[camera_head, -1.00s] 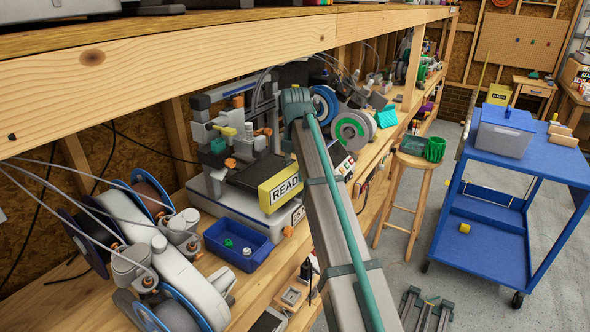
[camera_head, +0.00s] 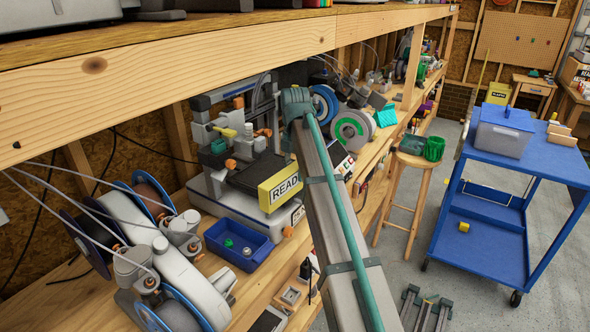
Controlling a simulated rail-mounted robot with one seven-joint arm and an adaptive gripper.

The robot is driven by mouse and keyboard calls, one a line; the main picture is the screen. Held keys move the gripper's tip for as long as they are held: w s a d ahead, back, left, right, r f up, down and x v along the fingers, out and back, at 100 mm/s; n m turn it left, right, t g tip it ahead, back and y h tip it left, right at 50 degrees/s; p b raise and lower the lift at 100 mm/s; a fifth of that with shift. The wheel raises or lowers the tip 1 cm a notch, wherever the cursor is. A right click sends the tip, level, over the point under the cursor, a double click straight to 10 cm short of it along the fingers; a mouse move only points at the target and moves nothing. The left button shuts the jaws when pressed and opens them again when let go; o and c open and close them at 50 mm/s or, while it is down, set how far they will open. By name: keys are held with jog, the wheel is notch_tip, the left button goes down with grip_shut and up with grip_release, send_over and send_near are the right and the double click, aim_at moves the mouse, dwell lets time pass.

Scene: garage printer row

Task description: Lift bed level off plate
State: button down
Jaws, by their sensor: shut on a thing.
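The printer (camera_head: 240,205) stands on the bench left of centre, with a dark flat plate (camera_head: 252,178) behind a yellow sign reading "READ...", cut off by my arm. A small yellow piece (camera_head: 228,132) shows among the printer's upper parts; I cannot tell whether it is the bed level. No bed level can be made out for sure on the visible part of the plate. My grey arm with its teal tube rises from the bottom centre to a joint beside the printer and covers the plate's right side. My gripper does not show; the arm's far end is hidden.
A blue tray (camera_head: 238,244) with small parts sits in front of the printer. Filament spools (camera_head: 152,195) and a white machine stand at left. The wooden shelf (camera_head: 170,75) overhangs the bench. A stool (camera_head: 410,160) and blue cart (camera_head: 500,250) stand at right.

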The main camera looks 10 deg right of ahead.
dwell(0.6)
jog(key=s+d+p, duration=0.4)
jog(key=s+d, duration=0.5)
jog(key=d, duration=0.1)
jog(key=shift+s+d+p, duration=0.15)
jog(key=shift+s+p, duration=0.1)
jog(key=shift+p, duration=0.15)
dwell(1.0)
jog(key=shift+r, duration=0.15)
